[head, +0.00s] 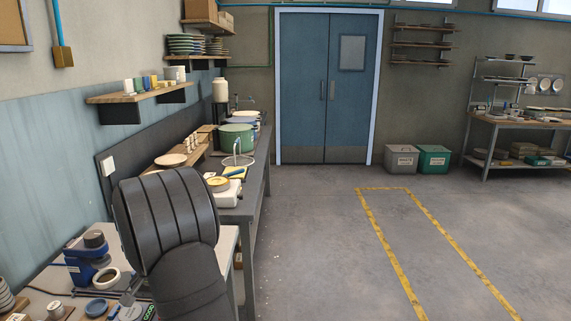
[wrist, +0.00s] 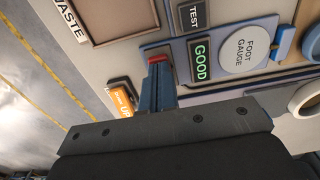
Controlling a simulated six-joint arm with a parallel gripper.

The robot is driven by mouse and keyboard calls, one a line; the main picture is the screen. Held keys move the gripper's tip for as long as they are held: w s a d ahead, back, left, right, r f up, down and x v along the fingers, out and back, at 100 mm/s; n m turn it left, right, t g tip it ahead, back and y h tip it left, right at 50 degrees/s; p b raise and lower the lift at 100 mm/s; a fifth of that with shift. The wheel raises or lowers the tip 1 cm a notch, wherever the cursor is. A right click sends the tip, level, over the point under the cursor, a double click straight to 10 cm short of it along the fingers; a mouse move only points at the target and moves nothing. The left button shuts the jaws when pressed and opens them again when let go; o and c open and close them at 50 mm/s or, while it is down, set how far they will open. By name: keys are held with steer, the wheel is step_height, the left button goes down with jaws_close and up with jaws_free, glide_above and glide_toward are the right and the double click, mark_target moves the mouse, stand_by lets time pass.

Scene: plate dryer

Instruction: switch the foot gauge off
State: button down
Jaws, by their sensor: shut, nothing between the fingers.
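The foot gauge is a blue-edged panel with a white disc (wrist: 248,50) lettered FOOT GAUGE and a lit green GOOD display (wrist: 200,58). In the head view its green display (head: 149,313) shows at the bottom edge. My gripper (wrist: 157,66) is shut and empty, with its narrow blue-grey fingers over the panel's left edge, left of the display. A small red patch (wrist: 157,59) shows right at the fingertips; I cannot tell whether it is a button or touched. A dark TEST label (wrist: 191,15) lies above the display. The fingers hide part of the panel's edge.
An orange-and-black label or switch (wrist: 122,100), partly covered, lies left of my fingers. A tray marked WASTE (wrist: 112,15) is at the upper left. In the head view, a blue device (head: 84,262) and a white ring (head: 106,278) stand on the bench. My arm hides much of it.

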steer(key=shift+f, duration=0.15)
steer(key=shift+r, duration=3.55)
steer(key=shift+f, duration=0.1)
step_height(320, 180, down, 7)
steer(key=shift+r, duration=0.1)
steer(key=shift+r, duration=0.1)
